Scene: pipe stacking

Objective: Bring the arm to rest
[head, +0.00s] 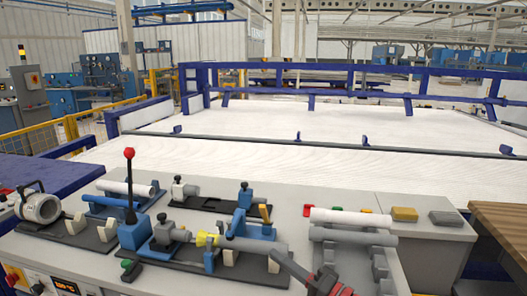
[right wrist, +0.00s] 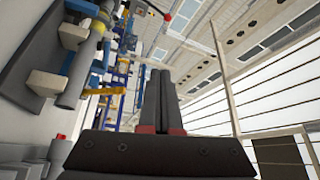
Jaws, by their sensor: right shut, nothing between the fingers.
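My right gripper (head: 275,255) comes in at the bottom of the head view, its two dark fingers together and empty. In the right wrist view the shut fingers (right wrist: 160,72) stand upright in the middle, with red parts at their base. In the head view the fingertips appear close to the right end of a grey pipe (head: 255,245) in the welding fixture; I cannot tell whether they touch. A white pipe (head: 350,217) and a grey pipe (head: 352,236) lie parallel on the rack (head: 380,268) at right. My left gripper is not in view.
A red-knobbed lever (head: 129,155) rises from the fixture. Another white pipe (head: 125,188) lies at left. A yellow block (head: 404,214) and a grey block (head: 446,218) sit at the bench's right. A blue-railed white bed (head: 300,115) lies behind.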

